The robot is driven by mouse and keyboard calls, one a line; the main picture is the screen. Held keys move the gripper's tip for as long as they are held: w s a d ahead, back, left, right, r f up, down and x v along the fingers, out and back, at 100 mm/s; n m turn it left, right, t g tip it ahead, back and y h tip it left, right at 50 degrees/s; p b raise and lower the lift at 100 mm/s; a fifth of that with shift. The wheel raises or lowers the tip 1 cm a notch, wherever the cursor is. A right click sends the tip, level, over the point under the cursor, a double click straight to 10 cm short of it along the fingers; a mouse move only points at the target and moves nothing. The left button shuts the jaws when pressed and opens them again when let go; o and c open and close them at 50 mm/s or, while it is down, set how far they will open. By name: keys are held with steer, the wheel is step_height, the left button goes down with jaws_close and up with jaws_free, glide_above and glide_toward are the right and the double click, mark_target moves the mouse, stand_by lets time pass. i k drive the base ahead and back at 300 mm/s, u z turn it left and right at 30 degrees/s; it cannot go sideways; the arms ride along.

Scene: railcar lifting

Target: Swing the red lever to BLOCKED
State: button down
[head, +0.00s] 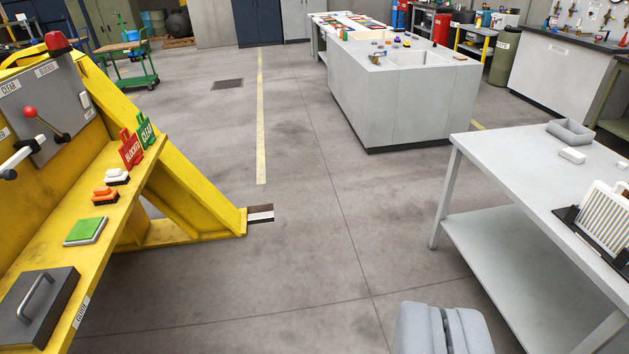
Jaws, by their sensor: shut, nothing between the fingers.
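The red lever has a red ball knob (29,112) on a dark rod, on a grey panel (70,85) of the yellow stand at the left. The rod slants up and left from its pivot, near the panel's lower right. Small white label plates sit on the panel, one above the knob (46,69) and one at upper left (9,86); their lettering is too small to read surely. A red BLOCKED tag (130,148) and a green CLEAR tag (145,132) stand on the yellow ledge. My gripper (443,312) is shut and empty at the bottom right, far from the lever.
The yellow ledge (122,205) carries brushes (105,195), a green pad (86,231) and a dark handled block (38,305). A brace foot (240,222) juts onto the floor. A grey table (500,170) stands right, a grey cabinet (370,100) behind. Floor between is clear.

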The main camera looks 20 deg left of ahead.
mark_target(30, 112)
steer(key=u, duration=0.15)
steer(key=i, duration=1.35)
steer(key=u, duration=0.6)
steer(key=i, duration=1.3)
steer(key=u, duration=1.25)
steer(key=i, duration=1.1)
steer(key=u, duration=0.5)
